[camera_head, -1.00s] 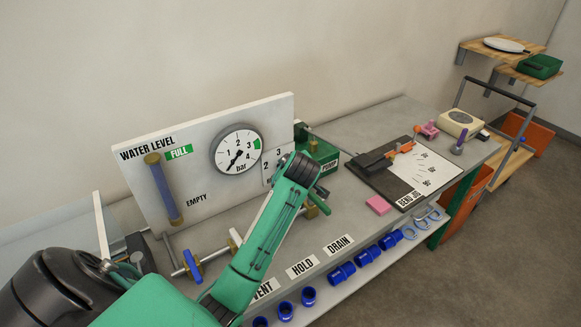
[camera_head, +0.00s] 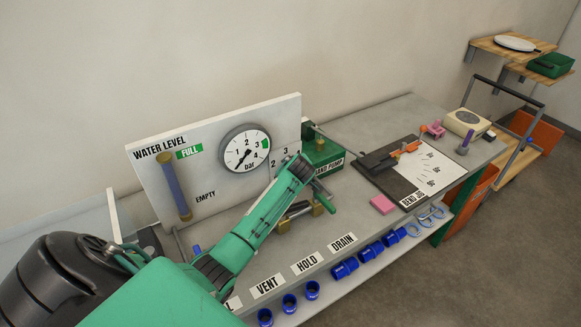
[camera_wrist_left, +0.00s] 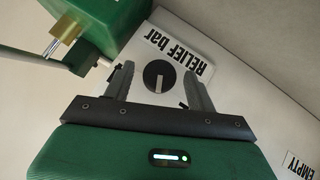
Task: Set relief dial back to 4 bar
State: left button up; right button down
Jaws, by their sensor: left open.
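The relief dial (camera_wrist_left: 158,76) is a round black knob with a pale pointer mark, on a white panel labelled "RELIEF bar". In the left wrist view its pointer mark points down the picture, and no scale numbers are readable around it. My left gripper (camera_wrist_left: 159,78) is open, its two dark fingers on either side of the dial in the picture; contact cannot be told. In the head view, the end of my left arm hides the dial; only the numbers 2 and 3 (camera_head: 279,157) show beside it. My right gripper is not in view.
A round pressure gauge (camera_head: 246,148) and a water level tube (camera_head: 176,189) are on the panel (camera_head: 215,180). The green hand pump (camera_head: 322,152) stands close by on the right. A pink block (camera_head: 383,204) and the bend jig board (camera_head: 424,169) lie farther right on the bench.

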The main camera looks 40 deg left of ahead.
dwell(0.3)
pick_arm(q)
jog(key=c, duration=1)
jog(key=shift+w, duration=0.1)
jog(key=shift+w+m+g+y, duration=0.15)
jog(key=shift+m+g+y, duration=0.45)
jog(key=shift+g, duration=0.65)
jog(key=shift+w+m+g+y, duration=0.1)
jog(key=shift+m+g+y, duration=0.3)
jog(key=shift+m+g, duration=0.65)
